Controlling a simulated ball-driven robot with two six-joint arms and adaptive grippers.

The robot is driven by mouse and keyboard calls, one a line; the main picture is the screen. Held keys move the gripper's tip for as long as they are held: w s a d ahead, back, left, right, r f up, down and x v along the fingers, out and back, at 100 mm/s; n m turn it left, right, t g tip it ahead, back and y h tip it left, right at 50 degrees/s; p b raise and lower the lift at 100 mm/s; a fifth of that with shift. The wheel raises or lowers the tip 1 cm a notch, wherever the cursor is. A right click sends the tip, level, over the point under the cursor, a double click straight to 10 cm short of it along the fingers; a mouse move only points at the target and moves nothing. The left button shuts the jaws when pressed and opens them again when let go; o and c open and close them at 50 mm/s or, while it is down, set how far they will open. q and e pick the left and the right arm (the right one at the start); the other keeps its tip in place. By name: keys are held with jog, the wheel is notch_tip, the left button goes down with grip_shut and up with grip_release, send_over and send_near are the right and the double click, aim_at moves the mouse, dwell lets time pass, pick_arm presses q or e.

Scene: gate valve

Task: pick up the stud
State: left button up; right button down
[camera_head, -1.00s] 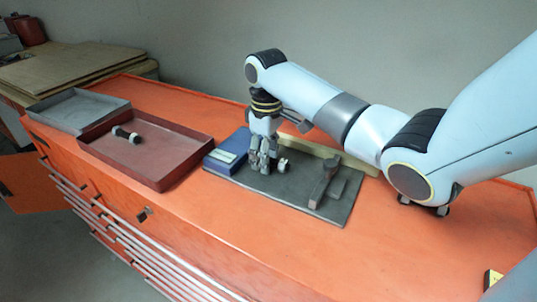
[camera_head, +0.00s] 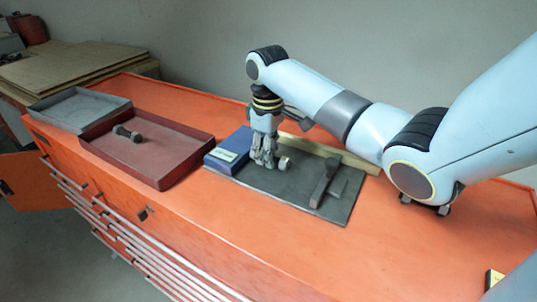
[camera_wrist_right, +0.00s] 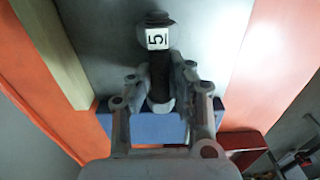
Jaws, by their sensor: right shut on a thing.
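The stud (camera_wrist_right: 160,75) is a dark rod with a dark nut and a white tag marked "5" near its far end in the right wrist view. In the head view only its pale end (camera_head: 284,163) shows beside the fingers. My right gripper (camera_head: 265,160) is over the dark grey mat (camera_head: 292,188), with its fingers shut on the stud. In the right wrist view the fingers (camera_wrist_right: 162,88) lie on either side of the rod. Whether the stud still touches the mat I cannot tell. My left gripper is not in view.
A blue box (camera_head: 215,159) with a pale label sits at the mat's left edge. A dark tool (camera_head: 324,184) lies on the mat's right. A pale wooden strip (camera_head: 340,156) runs behind. A red tray (camera_head: 160,160) holds another stud (camera_head: 127,133); a grey tray (camera_head: 80,108) is farther left.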

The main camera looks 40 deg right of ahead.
jog(key=shift+w+r, duration=0.1)
jog(key=shift+r, duration=0.35)
notch_tip(320, 180, up, 3)
jog(key=shift+f+b, duration=0.15)
jog(key=shift+b, duration=0.25)
jog(key=s+d+r, duration=0.6)
jog(key=s+r, duration=0.1)
jog(key=s, duration=0.3)
jog(key=shift+b, duration=0.3)
jog(key=shift+s+n, duration=0.1)
jog(key=shift+n, duration=0.2)
